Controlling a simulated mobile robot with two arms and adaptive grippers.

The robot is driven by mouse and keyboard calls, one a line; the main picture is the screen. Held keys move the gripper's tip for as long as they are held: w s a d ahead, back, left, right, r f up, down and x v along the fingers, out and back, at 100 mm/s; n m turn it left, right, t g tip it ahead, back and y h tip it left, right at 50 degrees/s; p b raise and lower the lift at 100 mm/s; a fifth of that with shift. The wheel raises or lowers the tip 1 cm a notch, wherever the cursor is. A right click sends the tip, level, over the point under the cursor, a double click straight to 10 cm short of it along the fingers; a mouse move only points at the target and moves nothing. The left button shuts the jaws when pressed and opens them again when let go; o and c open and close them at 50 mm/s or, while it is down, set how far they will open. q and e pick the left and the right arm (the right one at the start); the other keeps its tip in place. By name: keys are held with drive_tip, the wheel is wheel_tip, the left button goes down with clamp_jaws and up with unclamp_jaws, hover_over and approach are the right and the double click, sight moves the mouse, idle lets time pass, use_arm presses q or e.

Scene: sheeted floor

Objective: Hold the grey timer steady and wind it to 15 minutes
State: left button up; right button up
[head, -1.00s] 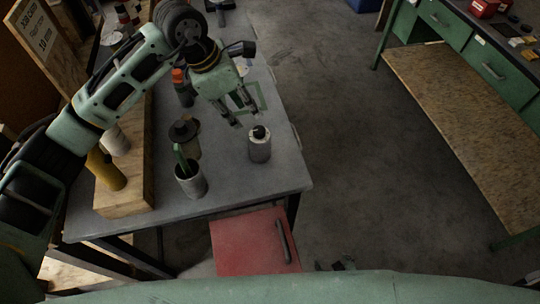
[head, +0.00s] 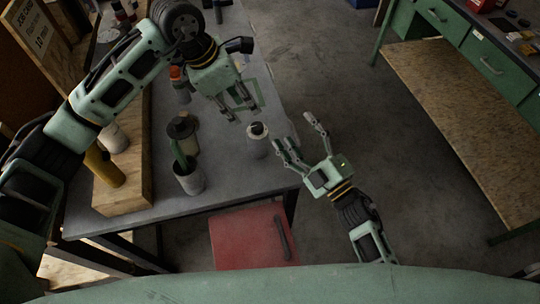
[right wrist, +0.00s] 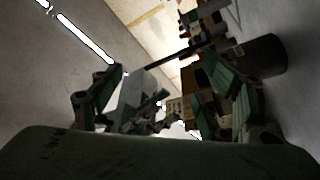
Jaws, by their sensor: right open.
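The grey timer (head: 257,147), a small upright cylinder with a dark knob on a pale top, stands near the right edge of the grey table. My left gripper (head: 246,115) hangs just behind and above it, its fingers apart with nothing between them; it does not appear to touch the timer. My right gripper (head: 292,130) is open and empty to the right of the timer, beyond the table edge, fingers pointing toward the back. In the right wrist view its spread fingers (right wrist: 165,95) show, but I cannot make out the timer there. The dial's marks are too small to read.
On the table (head: 225,190), a pot with green contents (head: 189,182) and a dark-topped jar (head: 183,130) stand left of the timer. A red drawer front (head: 245,238) is below. Open floor lies right, before a green workbench (head: 470,55).

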drive_tip(key=s+a+r+m+y, duration=0.1)
drive_tip(key=s+a+r+m, duration=0.15)
drive_tip(key=a, duration=0.35)
drive_tip(key=s+a+r+m+y, duration=0.1)
drive_tip(key=s+a+r+m, duration=0.1)
drive_tip(key=a+r+m, duration=0.3)
drive_tip(key=m+g+h, duration=0.4)
drive_tip(key=m+h, duration=0.1)
drive_tip(key=h, duration=0.1)
approach(263, 148)
drive_tip(key=x, duration=0.5)
drive_tip(key=shift+w+a+r, duration=0.25)
drive_tip(key=shift+w+a, duration=0.05)
drive_tip(key=shift+w+f, duration=0.15)
drive_tip(key=shift+f, duration=0.05)
drive_tip(key=x, duration=0.7)
drive_tip(key=shift+f, duration=0.15)
drive_tip(key=shift+c, duration=0.5)
drive_tip(key=c, duration=1.3)
